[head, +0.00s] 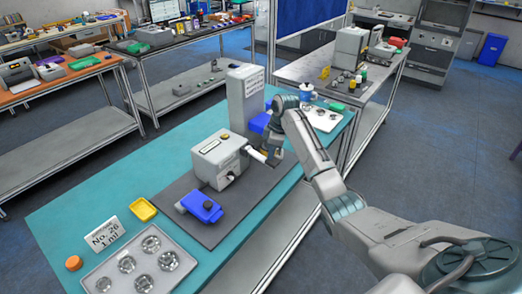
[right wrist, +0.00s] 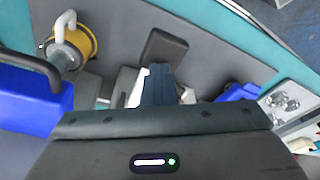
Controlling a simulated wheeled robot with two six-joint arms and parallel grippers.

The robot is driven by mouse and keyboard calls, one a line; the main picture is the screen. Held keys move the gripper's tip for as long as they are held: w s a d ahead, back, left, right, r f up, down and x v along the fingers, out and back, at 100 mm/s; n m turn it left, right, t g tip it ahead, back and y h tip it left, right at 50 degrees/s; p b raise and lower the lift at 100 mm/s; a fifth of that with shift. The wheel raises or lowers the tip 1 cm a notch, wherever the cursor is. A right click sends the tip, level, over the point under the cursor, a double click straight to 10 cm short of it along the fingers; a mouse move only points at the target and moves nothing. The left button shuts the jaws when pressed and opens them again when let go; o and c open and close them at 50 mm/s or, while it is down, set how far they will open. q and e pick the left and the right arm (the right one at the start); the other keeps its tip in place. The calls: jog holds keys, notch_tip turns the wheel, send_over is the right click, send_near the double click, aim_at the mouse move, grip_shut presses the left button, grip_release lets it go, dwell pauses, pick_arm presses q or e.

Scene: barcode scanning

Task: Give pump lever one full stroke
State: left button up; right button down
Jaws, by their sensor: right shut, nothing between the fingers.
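I take this bar for the pump lever. In the right wrist view my right gripper (right wrist: 158,84) is shut and empty, with its fingers pointing at a dark flat pad (right wrist: 164,47). A white piece (right wrist: 187,96) shows just beside the fingers; whether they touch it I cannot tell. A yellow round part with a white hooked tube (right wrist: 70,38) is at upper left. My left gripper is out of view.
A tall grey labelled housing (head: 245,97) stands behind the unit. A blue block (head: 203,207) sits on the mat in front. A tray of round glassy pieces (head: 118,250), a yellow dish (head: 143,208) and an orange cap (head: 73,263) lie at front left.

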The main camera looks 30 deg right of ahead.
jog(key=shift+x, duration=0.9)
jog(key=shift+s, duration=0.1)
jog(key=p+v, duration=0.3)
jog(key=shift+a+r, duration=0.15)
jog(key=shift+a, duration=0.1)
jog(key=shift+w+r+b, duration=0.15)
jog(key=shift+w+b, duration=0.1)
jog(key=shift+b, duration=0.1)
jog(key=r, duration=0.2)
jog(key=shift+w+a+r, duration=0.1)
jog(key=shift+w+r, duration=0.15)
jog(key=shift+r, duration=0.15)
jog(key=shift+s+r, duration=0.1)
jog(key=shift+r, duration=0.55)
jog(key=shift+s+d+r, duration=0.15)
jog(key=shift+d, duration=0.05)
